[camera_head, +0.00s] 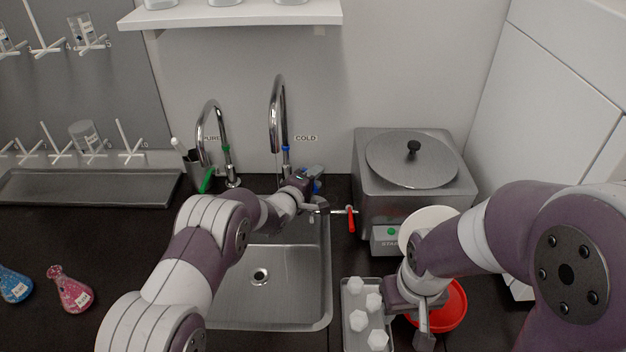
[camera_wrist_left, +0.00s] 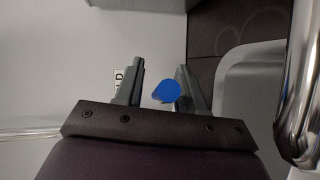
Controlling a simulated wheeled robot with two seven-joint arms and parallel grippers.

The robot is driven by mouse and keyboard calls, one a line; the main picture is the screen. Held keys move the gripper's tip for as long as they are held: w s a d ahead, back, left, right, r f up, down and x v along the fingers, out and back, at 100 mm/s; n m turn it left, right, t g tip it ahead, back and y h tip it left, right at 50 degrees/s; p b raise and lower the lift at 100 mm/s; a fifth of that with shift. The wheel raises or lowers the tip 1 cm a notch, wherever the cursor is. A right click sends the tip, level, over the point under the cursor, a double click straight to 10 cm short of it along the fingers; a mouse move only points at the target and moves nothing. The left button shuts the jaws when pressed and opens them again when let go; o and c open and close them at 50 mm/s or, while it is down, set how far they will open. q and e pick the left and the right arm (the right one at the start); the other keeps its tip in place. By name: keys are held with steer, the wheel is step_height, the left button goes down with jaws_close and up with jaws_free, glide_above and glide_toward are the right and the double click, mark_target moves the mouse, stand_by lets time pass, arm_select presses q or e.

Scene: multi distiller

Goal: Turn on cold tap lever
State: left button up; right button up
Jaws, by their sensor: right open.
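The cold tap (camera_head: 277,105) is a chrome gooseneck behind the sink, beside a COLD label (camera_head: 306,138). My left gripper (camera_head: 314,178) is at its base, and a bit of the blue lever (camera_head: 317,187) shows by the fingers, mostly hidden. In the left wrist view the round end of the blue lever (camera_wrist_left: 166,92) lies between the two parted fingers of my left gripper (camera_wrist_left: 160,85), closer to the right finger. I cannot tell whether it touches that finger. My right gripper (camera_head: 424,318) is open, low at the right between the tray and the red bowl.
The pure tap (camera_head: 213,125) with a green lever (camera_head: 207,180) stands left of the cold tap. A steel sink (camera_head: 285,270) lies below. A distiller (camera_head: 412,165) and a red-handled valve (camera_head: 351,219) are to the right. A tray (camera_head: 347,330) of white pieces and a red bowl (camera_head: 455,310) sit in front.

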arm_select(q)
steer(key=v, duration=1.2)
steer(key=shift+s+a+r+b, duration=0.15)
steer(key=shift+s+b, duration=0.2)
